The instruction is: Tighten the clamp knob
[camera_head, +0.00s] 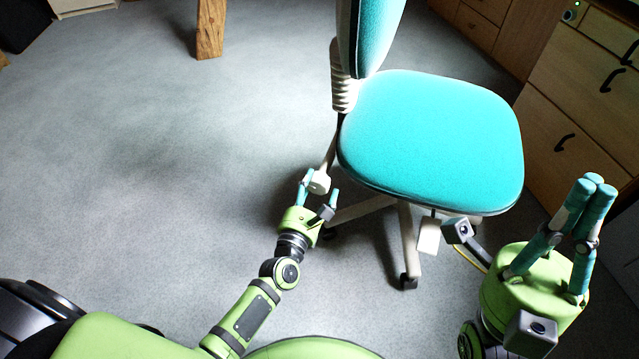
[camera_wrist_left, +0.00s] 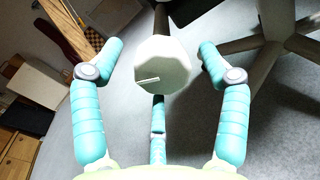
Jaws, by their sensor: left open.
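The clamp knob (camera_head: 318,182) is white and faceted. It sits on a post beside the teal chair, low on its left side. In the left wrist view the knob (camera_wrist_left: 165,66) has a pale line on its face and lies between the finger tips, with visible gaps on both sides. My left gripper (camera_head: 319,190) is open around the knob; its teal fingers (camera_wrist_left: 160,52) are spread. I cannot tell whether the lower finger touches the knob. My right gripper (camera_head: 591,185) is raised at the right, its finger tips together with nothing seen between them.
The teal office chair (camera_head: 435,140) stands close to the left gripper, its wheeled base (camera_head: 408,245) below. Wooden drawers (camera_head: 570,100) line the right side. A wooden leg (camera_head: 210,28) stands at the back. The grey floor at left is clear.

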